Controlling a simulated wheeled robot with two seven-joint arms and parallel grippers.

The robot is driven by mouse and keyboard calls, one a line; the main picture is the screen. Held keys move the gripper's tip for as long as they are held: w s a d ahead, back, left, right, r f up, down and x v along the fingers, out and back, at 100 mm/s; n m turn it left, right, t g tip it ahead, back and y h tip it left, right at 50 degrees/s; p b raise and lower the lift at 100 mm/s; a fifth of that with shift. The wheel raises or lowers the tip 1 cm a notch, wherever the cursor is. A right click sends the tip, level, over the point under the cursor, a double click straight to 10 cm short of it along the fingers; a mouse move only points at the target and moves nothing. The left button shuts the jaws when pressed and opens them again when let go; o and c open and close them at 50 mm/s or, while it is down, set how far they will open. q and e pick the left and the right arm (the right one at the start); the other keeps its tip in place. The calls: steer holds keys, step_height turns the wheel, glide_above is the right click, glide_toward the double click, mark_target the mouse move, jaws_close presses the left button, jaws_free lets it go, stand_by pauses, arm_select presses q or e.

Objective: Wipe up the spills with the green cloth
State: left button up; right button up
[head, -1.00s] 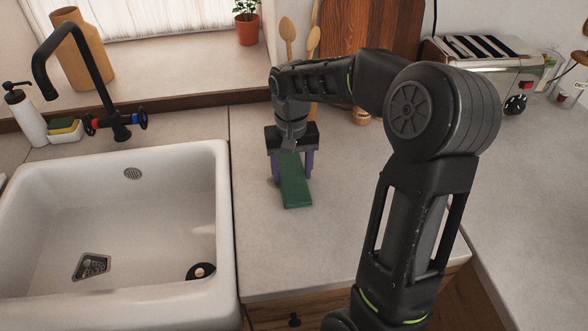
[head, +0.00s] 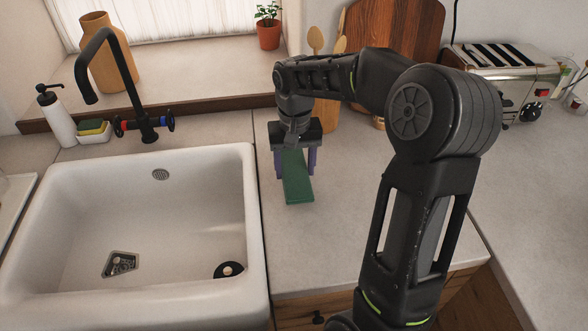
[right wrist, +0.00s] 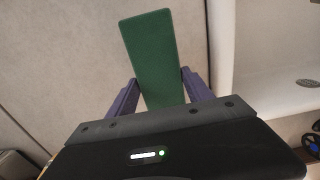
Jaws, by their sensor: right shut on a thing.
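The green cloth (head: 297,184) is a flat, folded-looking strip over the counter right of the sink. My right gripper (head: 296,168) is shut on it, with a purple finger on each side. In the right wrist view the cloth (right wrist: 152,55) sticks out beyond the fingers (right wrist: 158,88). I cannot tell whether the cloth touches the counter. No spill shows on the visible counter; my right arm hides part of it. My left gripper is not in view.
The white sink (head: 258,215) lies just left of the cloth, with a black tap (head: 125,80) behind it. A toaster (head: 505,75), a cutting board (head: 400,30) and wooden spoons (head: 316,40) stand at the back. Counter (head: 350,235) in front of the cloth is clear.

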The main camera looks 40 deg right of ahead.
step_height(320, 180, up, 2)
steer(key=shift+w+a+r+p, duration=0.1)
steer(key=shift+w+p, duration=0.05)
steer(key=shift+p, duration=0.4)
steer(key=shift+r+p, duration=1.05)
steer(key=shift+r, duration=0.25)
steer(key=shift+f, duration=0.1)
